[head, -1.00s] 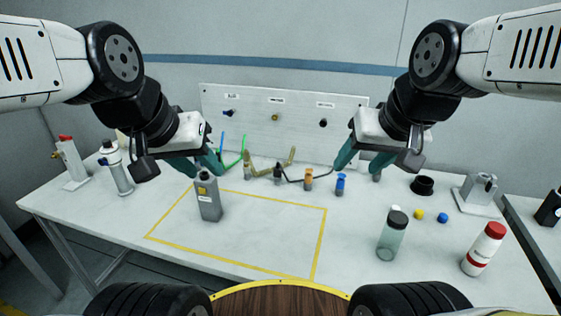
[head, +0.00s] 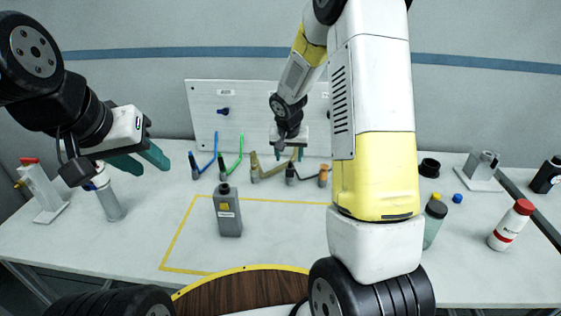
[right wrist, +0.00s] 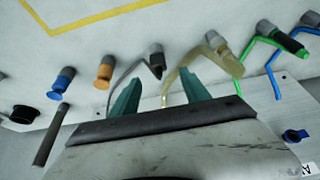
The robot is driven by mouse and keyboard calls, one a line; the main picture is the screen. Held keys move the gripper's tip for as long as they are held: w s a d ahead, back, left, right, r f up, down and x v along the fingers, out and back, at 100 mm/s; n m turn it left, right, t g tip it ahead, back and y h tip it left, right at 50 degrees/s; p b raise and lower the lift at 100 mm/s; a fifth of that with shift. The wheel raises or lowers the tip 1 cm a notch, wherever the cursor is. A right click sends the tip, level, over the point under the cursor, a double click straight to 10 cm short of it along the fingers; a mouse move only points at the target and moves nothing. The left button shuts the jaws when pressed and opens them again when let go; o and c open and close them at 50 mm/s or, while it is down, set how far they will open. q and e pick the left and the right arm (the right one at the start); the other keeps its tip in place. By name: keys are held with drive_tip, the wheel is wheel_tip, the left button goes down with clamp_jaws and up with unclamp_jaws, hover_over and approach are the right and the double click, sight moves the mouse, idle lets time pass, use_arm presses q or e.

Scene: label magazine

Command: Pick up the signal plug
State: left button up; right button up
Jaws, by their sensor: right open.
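Several plugs with cables stand in a row before the white panel (head: 235,125). In the head view they are a blue plug (head: 195,170), a green plug (head: 223,170), a tan plug (head: 255,170), a black plug (head: 290,172) and an orange plug (head: 323,177). I cannot tell from markings which is the signal plug. My right gripper (head: 288,154) is open above the row; in the right wrist view its fingers (right wrist: 161,72) straddle the black plug's (right wrist: 156,60) direction, with the tan plug (right wrist: 225,60) beside them. My left gripper (head: 152,168) is open and empty at the left.
A grey bottle (head: 228,215) stands inside the yellow outline. A valve stand (head: 42,190) and cylinder (head: 110,202) are at left. A red-capped bottle (head: 511,225), clear bottle (head: 434,225) and black ring (head: 429,167) are at right. My right arm hides part of the panel and table.

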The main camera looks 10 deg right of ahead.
sight(290, 166)
drive_tip(key=x, duration=0.9)
drive_tip(key=shift+s+d, duration=0.15)
clamp_jaws()
